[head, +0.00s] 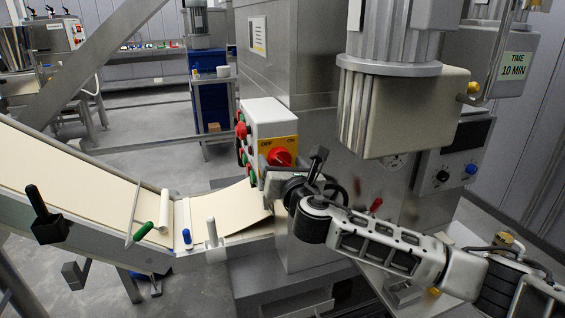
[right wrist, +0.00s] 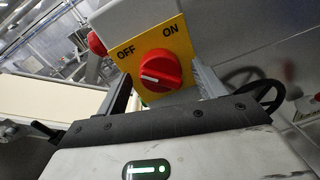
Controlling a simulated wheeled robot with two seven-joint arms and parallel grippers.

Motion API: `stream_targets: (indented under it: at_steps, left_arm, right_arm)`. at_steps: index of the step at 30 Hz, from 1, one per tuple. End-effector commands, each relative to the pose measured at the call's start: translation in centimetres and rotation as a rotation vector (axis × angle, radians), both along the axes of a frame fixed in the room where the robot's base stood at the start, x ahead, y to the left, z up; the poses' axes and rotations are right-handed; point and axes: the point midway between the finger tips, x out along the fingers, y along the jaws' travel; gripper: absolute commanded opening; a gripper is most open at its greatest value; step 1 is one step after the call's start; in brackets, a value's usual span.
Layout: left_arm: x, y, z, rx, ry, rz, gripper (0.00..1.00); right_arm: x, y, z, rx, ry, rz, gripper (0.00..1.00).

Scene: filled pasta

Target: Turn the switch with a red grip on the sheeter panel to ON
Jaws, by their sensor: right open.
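The switch with a red grip (head: 281,157) sits on a yellow plate (head: 262,151) on the front of the sheeter's light-grey control box (head: 268,115). In the right wrist view, the red grip (right wrist: 160,71) is round, with a white mark pointing left, towards the OFF side. OFF is printed at the plate's upper left and ON at its upper right. My right gripper (head: 288,171) is open just in front of the switch. In the right wrist view, its fingers (right wrist: 161,76) stand on either side of the grip with gaps; contact is not visible. My left gripper is not in view.
Red and green buttons (head: 241,131) are on the box's left side. A sloping conveyor with a pale sheet (head: 110,190) runs below left. A motor housing (head: 400,105) hangs above my right arm. A panel with black and blue knobs (head: 455,165) stands to the right.

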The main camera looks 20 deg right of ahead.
Motion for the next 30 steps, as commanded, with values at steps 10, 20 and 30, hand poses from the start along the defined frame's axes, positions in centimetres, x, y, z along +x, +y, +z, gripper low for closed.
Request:
stream_targets:
  at_steps: [10, 20, 30]
  left_arm:
    - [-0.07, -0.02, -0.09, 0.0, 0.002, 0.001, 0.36]
    - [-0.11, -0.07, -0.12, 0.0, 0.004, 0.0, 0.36]
    - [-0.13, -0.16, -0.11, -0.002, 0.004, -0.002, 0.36]
  right_arm:
    - [0.16, 0.0, -0.01, 0.0, 0.0, 0.0, 0.53]
    - [0.14, -0.02, 0.0, 0.007, 0.0, -0.001, 0.25]
    - [0.13, -0.02, 0.01, 0.148, 0.005, 0.0, 0.25]
